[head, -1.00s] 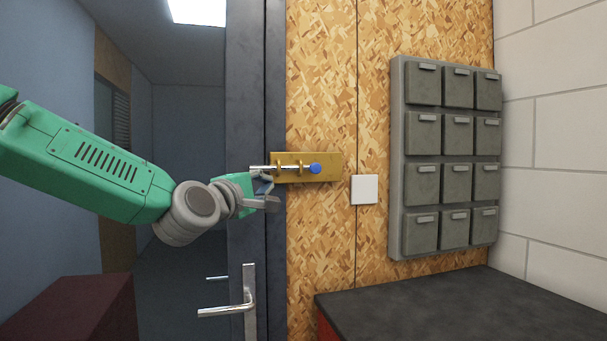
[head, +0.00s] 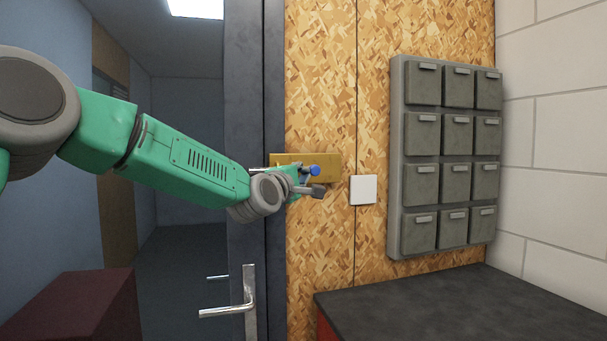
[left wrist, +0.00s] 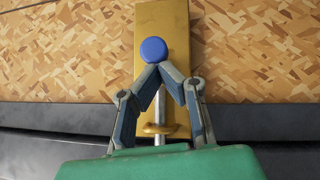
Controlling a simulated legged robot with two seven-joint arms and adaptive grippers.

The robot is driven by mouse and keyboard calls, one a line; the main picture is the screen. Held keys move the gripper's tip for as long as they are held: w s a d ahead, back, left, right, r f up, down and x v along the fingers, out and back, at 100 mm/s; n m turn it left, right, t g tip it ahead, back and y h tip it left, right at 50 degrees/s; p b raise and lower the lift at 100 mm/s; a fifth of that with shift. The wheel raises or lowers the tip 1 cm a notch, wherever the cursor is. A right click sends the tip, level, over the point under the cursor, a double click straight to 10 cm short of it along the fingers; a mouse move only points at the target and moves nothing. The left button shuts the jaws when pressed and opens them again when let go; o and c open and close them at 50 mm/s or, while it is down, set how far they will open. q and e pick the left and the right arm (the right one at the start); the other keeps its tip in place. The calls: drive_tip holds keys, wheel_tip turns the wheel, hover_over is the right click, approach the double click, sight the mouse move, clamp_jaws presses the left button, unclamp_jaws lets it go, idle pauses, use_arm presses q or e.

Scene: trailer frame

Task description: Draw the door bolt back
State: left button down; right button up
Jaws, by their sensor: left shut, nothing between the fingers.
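The door bolt has a brass plate (head: 329,165) on the wood-chip wall beside the dark door frame, with a silver rod and a blue knob (head: 314,171). In the left wrist view the blue knob (left wrist: 154,49) stands at the fingertips, and the rod (left wrist: 160,110) runs back between the fingers through a brass guide (left wrist: 160,129). My left gripper (head: 312,180) is in front of the plate and hides most of the rod. In the left wrist view its fingertips (left wrist: 159,70) meet just below the knob, with nothing held. My right gripper is not in view.
A door handle (head: 240,305) is below the bolt on the door edge. A white switch plate (head: 363,189) is right of the bolt. Grey wall boxes (head: 395,150) hang further right, above a dark-topped counter (head: 450,310). A dark red block (head: 75,310) is at lower left.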

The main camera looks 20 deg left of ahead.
use_arm(q)
drive_tip(key=w+d, duration=0.1)
drive_tip(key=d, duration=0.1)
drive_tip(key=w+d+p, duration=0.1)
drive_tip(key=w+d, duration=0.1)
drive_tip(key=shift+d, duration=0.2)
idle(0.5)
